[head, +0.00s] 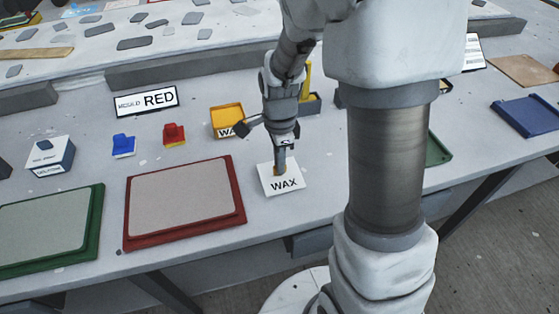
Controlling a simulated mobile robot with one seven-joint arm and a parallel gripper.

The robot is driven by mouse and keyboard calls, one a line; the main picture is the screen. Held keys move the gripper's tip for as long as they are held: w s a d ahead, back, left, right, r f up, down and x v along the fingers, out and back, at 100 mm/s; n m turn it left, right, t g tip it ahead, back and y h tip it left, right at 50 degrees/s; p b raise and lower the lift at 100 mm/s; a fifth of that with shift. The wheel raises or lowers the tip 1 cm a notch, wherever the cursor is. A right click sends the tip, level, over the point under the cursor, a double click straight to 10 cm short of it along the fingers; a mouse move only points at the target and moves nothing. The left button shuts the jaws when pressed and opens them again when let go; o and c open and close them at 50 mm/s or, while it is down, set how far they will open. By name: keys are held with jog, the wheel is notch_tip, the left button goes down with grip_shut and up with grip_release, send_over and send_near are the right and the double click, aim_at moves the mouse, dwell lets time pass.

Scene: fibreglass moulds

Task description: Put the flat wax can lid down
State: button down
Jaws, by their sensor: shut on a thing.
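My gripper (280,170) points straight down over the front part of the table. It is shut on the wax can lid, a flat white square piece (291,185) marked WAX, with its fingertips at the piece's middle. A small orange-brown bit shows at the fingertips. I cannot tell whether the lid touches the table or is just above it. A yellow open box (227,117) with a partly hidden label starting "WA" stands behind and to the left, apart from the lid.
A red-framed mould (185,198) lies left of the gripper, a green-framed one (45,230) farther left. A yellow upright piece (306,85) is behind my arm, which hides the table to the right.

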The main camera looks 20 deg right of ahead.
jog(key=shift+f, duration=0.2)
jog(key=c, duration=0.9)
grip_release()
jog(key=shift+r, duration=0.15)
notch_tip(320, 180, up, 11)
jog(key=p, duration=0.3)
jog(key=s+r+n+t, duration=0.2)
jog(key=s+r+n, duration=0.2)
jog(key=s+n, duration=0.1)
jog(key=s+r+n+t, duration=0.1)
jog(key=s+r+n, duration=0.3)
jog(key=n, duration=0.3)
jog(key=s+r+n+t, duration=0.2)
jog(key=s+r+n, duration=0.2)
jog(key=s+n, duration=0.1)
jog(key=shift+s+r+n+t, duration=0.1)
jog(key=shift+s+n+t, duration=0.25)
jog(key=shift+n, duration=0.15)
jog(key=shift+r, duration=0.15)
